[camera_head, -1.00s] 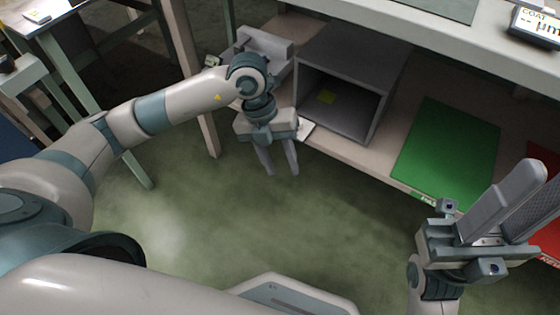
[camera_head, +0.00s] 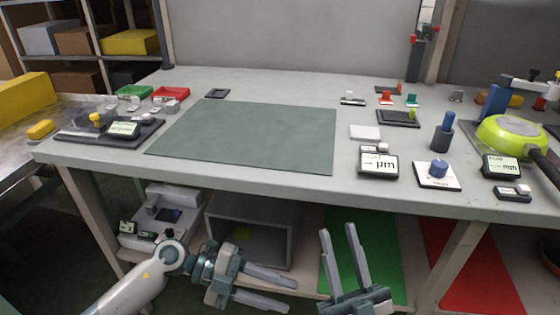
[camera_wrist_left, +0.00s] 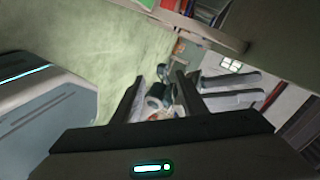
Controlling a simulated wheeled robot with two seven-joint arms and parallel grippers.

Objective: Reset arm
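My left gripper (camera_head: 287,293) is low in front of the table in the head view, its two fingers pointing right. The fingers are apart with nothing between them. In the left wrist view its fingers (camera_wrist_left: 158,85) are also apart and empty. My right gripper (camera_head: 339,232) is to the right of it, in front of the lower shelf, with its fingers pointing up, apart and empty. In the left wrist view, grey fingers (camera_wrist_left: 230,90) that look like my right gripper's show beyond my left one.
The table (camera_head: 270,190) stands above and behind both grippers, with a green-grey mat (camera_head: 250,135), gauges and a green pan (camera_head: 515,135) on top. Below are a grey open box (camera_head: 250,240), a green sheet (camera_head: 375,265) and a red sheet (camera_head: 470,270).

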